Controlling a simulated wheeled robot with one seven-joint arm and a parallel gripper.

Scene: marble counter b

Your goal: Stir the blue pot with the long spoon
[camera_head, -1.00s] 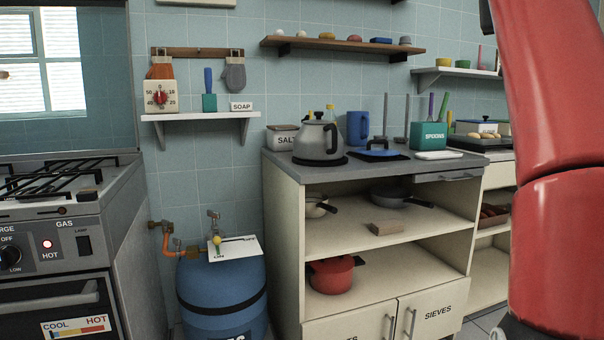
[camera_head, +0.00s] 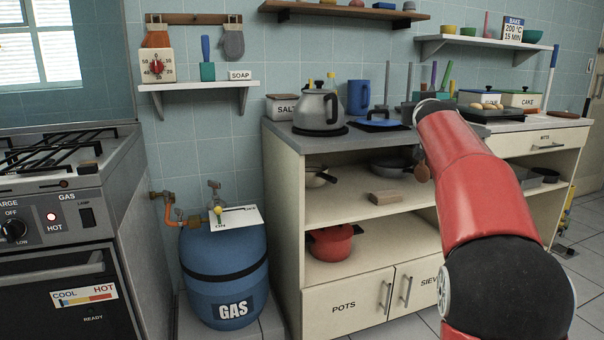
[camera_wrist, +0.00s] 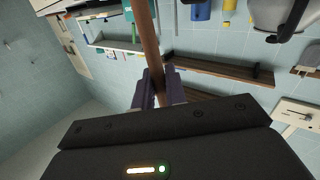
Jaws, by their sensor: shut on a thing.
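My gripper (camera_wrist: 158,90) is shut on a brown wooden handle (camera_wrist: 148,35), which appears to be the long spoon's. In the head view my red arm reaches over the right part of the counter and hides the gripper. A brown rounded piece (camera_head: 422,172), perhaps the spoon's end, shows just below the arm's far end, in front of the open shelves. A low blue item with a dark knob (camera_head: 380,125) sits on the grey counter, left of the arm. I cannot tell whether it is the blue pot or only a lid.
A grey kettle (camera_head: 318,108) and a blue jug (camera_head: 358,97) stand on the counter (camera_head: 335,144). A red pot (camera_head: 332,242) is on the lower shelf. A stove (camera_head: 60,220) and a blue gas cylinder (camera_head: 225,270) stand at left. Free floor shows at lower right.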

